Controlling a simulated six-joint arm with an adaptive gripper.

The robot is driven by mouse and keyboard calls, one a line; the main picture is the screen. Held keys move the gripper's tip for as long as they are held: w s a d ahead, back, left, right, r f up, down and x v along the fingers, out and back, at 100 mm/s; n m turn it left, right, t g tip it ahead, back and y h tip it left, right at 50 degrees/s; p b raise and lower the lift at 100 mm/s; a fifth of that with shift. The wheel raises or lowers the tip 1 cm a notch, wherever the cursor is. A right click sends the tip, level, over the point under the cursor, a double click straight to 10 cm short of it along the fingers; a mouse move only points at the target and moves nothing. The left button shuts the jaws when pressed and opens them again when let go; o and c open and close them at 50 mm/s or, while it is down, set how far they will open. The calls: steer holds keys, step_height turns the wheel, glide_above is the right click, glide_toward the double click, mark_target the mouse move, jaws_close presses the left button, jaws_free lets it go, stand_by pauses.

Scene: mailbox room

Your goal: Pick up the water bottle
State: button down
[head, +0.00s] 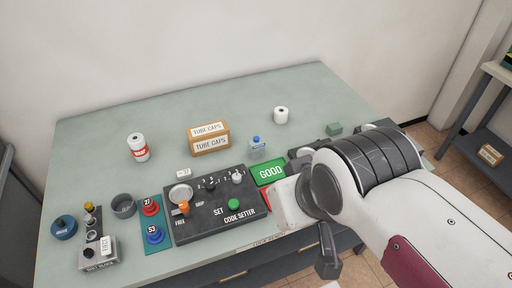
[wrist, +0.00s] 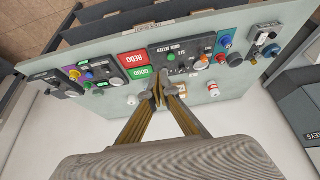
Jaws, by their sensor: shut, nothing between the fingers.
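The water bottle (head: 257,149) is a small clear bottle with a blue cap. It stands upright on the grey-green table (head: 95,150), in front of and to the right of the tube caps boxes, in the head view. I cannot make it out clearly in the wrist view, where my fingers cover part of the table. My gripper (wrist: 158,94) is shut and empty, its fingertips together over the table in the wrist view. In the head view my arm reaches in from the right, and its fingertips are hidden.
The code setter panel (head: 216,205) and green GOOD plate (head: 270,172) lie in front of the bottle. The tube caps boxes (head: 208,142) are left of it, and a white roll (head: 281,115) is behind it. The table's back is mostly clear.

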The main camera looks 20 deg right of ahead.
steer(key=c, duration=1.3)
jaws_free()
